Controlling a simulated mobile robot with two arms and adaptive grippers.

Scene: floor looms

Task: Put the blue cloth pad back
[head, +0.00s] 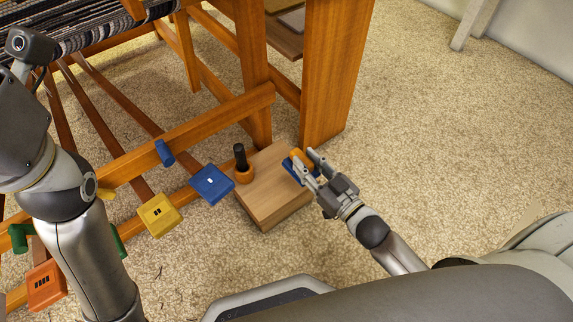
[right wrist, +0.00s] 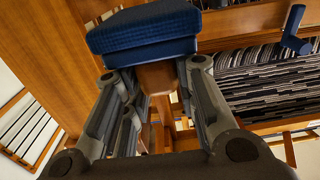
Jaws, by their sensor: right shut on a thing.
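A blue cloth pad (head: 291,170) with an orange-brown wooden grip is held by my right gripper (head: 310,164). In the right wrist view the blue woven pad (right wrist: 145,30) shows at the top, and its wooden grip (right wrist: 158,77) is between the two fingers. In the head view the pad is at the right edge of a wooden block (head: 275,205); I cannot tell whether it touches the block. My left arm comes in at the left, and its gripper is out of the picture.
A dark-handled tool with a round orange base (head: 242,165) stands at the block's left side. Blue (head: 212,185), yellow (head: 160,215) and orange (head: 46,286) loom pedals are to the left. A loom post (head: 335,75) rises behind the block. Carpet (head: 450,140) at the right is clear.

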